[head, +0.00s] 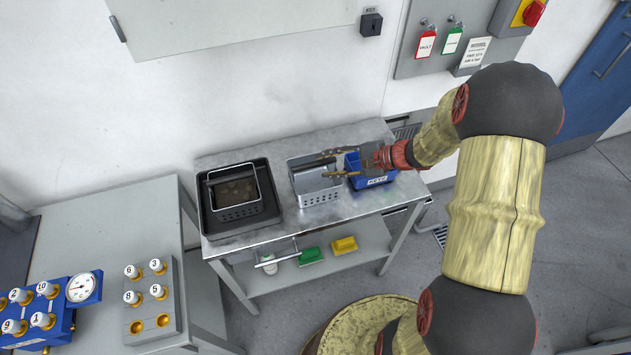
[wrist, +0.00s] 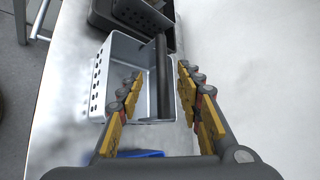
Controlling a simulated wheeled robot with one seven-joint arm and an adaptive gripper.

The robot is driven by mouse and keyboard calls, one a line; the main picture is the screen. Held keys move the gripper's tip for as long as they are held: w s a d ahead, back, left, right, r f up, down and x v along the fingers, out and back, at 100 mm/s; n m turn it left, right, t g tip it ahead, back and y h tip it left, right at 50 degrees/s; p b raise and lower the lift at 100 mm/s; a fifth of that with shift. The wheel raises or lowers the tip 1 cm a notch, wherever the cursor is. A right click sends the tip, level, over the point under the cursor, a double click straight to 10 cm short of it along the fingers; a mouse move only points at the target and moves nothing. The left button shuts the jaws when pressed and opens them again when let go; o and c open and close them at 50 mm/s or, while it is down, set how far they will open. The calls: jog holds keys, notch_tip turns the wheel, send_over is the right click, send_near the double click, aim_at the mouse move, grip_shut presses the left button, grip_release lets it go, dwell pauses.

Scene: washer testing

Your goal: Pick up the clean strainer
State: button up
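The clean strainer (head: 318,197) is a light grey box with small holes in its wall, on the steel table between a black tray and a blue bin. In the wrist view the strainer (wrist: 120,52) shows a dark bar-like handle (wrist: 162,75) along its right side. My gripper (head: 331,165) comes in from the right over the blue bin, its fingers apart at the strainer's upper part. In the wrist view my gripper (wrist: 160,76) is open and empty, one finger on each side of the handle in the picture. I cannot tell whether the fingers touch it.
A black tray (head: 214,222) holds a dark strainer (head: 236,190) with brownish contents, left on the table. The blue bin (head: 377,181) stands close right, under my gripper. The wall is behind. A lower shelf (head: 320,275) holds green and yellow items. A bench (head: 110,220) stands left.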

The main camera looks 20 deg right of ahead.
aim_at(317, 164)
jog(key=x, duration=0.4)
jog(key=b+x, duration=0.1)
jog(key=x, duration=0.1)
jog(key=shift+w+d+f, duration=0.15)
jog(key=shift+w+f, duration=0.05)
jog(key=shift+w, duration=0.2)
jog(key=shift+c, duration=0.8)
jog(key=c, duration=0.8)
